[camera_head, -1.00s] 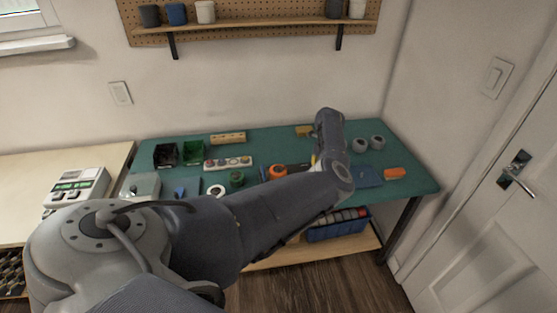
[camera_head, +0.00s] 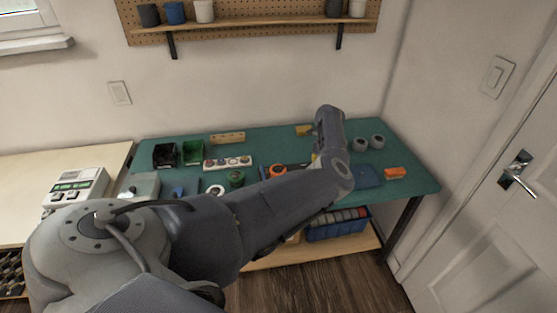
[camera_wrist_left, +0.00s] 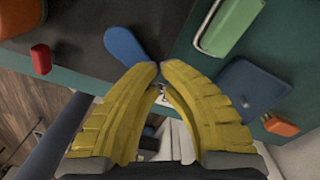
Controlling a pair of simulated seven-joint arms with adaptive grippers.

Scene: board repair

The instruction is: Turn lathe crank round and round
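My left arm reaches in from the left in the head view, and its forearm covers part of the green-topped bench. My left gripper (camera_wrist_left: 160,66) shows in the left wrist view as two yellow fingers with their tips almost together. A small metallic bit shows just behind the tips, and I cannot tell whether it is held. A dark grey block-like body fills the top left of that view, with a blue rounded part (camera_wrist_left: 124,46) beside the left fingertip. I cannot clearly make out the lathe crank. My right gripper is not in view.
A green block (camera_wrist_left: 230,24), a dark blue flat piece (camera_wrist_left: 249,90) and an orange piece (camera_wrist_left: 281,126) lie right of the fingers. A red piece (camera_wrist_left: 41,59) is at the left. Grey rings (camera_head: 377,141), bins (camera_head: 165,155) and a power strip (camera_head: 228,163) occupy the bench.

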